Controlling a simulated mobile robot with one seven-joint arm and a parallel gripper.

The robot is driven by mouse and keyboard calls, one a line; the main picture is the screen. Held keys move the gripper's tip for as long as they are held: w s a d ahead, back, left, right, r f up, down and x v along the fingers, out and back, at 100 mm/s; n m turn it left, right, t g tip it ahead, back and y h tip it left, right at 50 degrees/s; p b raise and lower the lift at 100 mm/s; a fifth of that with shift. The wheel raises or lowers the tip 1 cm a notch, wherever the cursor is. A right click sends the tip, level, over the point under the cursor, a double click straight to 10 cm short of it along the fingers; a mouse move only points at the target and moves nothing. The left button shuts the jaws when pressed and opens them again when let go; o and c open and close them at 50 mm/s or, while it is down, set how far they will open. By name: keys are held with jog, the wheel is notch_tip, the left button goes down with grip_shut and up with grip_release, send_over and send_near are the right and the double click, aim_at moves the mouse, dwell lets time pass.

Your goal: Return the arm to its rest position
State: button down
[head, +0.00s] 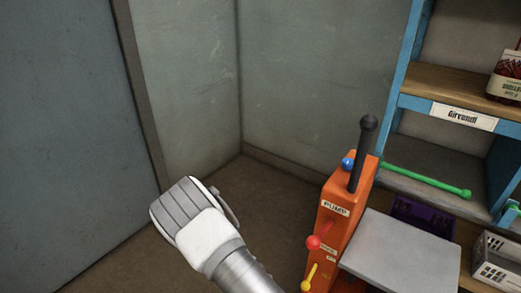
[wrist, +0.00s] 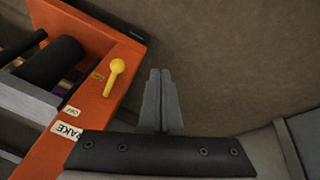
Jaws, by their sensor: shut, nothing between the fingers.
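My gripper (wrist: 160,76) shows in the wrist view with its two grey fingers together, shut and empty. It points over bare brown floor, beside an orange panel (wrist: 92,125) with a yellow knob (wrist: 117,66). The fingers are apart from the panel in the picture. In the head view my arm (head: 210,235) rises from the bottom edge, its white and grey part left of the orange panel. The fingers cannot be made out in the head view.
The orange pump panel (head: 343,200) carries a black lever (head: 361,150) and coloured knobs. A grey platform (head: 405,255) adjoins it. Blue shelving (head: 409,60) stands right, with a green bar (head: 425,179) and a white basket (head: 497,262). Grey walls (head: 300,70) meet behind; open floor (head: 265,195) lies between.

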notch_tip(320, 180, up, 27)
jog(key=w+a+y, duration=0.1)
jog(key=y, duration=0.3)
jog(key=s+d+r+n+t, duration=0.1)
jog(key=s+d+r, duration=0.3)
jog(key=s+r, duration=0.3)
jog(key=s+d+r+n+t+h, duration=0.1)
jog(key=s+d+r, duration=0.45)
jog(key=r, duration=0.25)
jog(key=s+d+r+n+t, duration=0.1)
jog(key=s+d+r, duration=0.3)
jog(key=s+r, duration=0.35)
notch_tip(320, 180, up, 21)
jog(key=w+p, duration=0.1)
jog(key=p, duration=1.9)
jog(key=shift+w+a, duration=0.15)
jog(key=shift+a, duration=0.2)
jog(key=shift+f, duration=0.1)
